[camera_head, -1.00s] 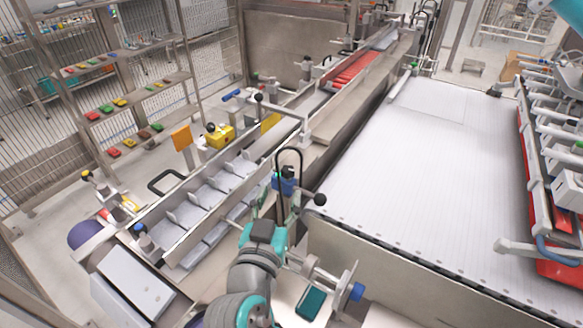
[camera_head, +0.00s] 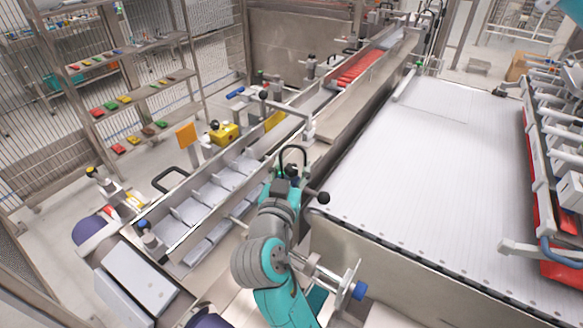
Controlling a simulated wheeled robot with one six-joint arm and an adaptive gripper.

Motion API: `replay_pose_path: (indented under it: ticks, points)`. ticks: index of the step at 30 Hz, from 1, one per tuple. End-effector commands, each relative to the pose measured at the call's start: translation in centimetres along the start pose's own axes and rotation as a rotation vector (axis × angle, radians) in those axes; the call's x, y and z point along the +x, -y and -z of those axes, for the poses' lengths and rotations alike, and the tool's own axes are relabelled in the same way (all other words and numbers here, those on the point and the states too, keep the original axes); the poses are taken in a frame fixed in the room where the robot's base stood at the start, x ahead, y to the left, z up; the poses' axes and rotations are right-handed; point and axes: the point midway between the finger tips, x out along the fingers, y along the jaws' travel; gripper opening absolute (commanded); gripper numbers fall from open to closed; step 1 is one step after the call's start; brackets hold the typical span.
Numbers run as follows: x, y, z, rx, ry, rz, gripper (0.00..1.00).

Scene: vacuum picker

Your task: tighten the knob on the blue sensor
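My arm reaches forward from the bottom centre. Its wrist end, with my gripper (camera_head: 288,178), is at the near end of the narrow conveyor, where the blue sensor stood in the earlier view. The wrist now covers almost all of that sensor; its black cable loop (camera_head: 294,152) shows just above. The sensor's knob cannot be made out. My gripper's fingers are hidden or too small to see, so contact with the knob cannot be judged.
A black ball handle (camera_head: 323,198) sticks out just right of my wrist. The wide white conveyor (camera_head: 410,170) lies to the right. A yellow sensor (camera_head: 223,134) stands beyond the divided narrow conveyor (camera_head: 205,195). A blue-ended shaft (camera_head: 358,290) is near my forearm.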

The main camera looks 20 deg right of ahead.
Motion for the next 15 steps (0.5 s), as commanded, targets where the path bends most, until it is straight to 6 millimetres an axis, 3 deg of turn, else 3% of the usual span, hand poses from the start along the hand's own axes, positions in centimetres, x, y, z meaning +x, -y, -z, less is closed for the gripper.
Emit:
replay_pose_path:
  ticks: [1,5,15]
  points:
    - [-0.01,0.00,0.00,0.000,0.000,0.000,0.31]
    - [-0.02,0.00,0.00,0.000,0.000,0.000,0.00]
    - [0.06,0.13,-0.01,-0.002,0.002,-0.082,0.00]
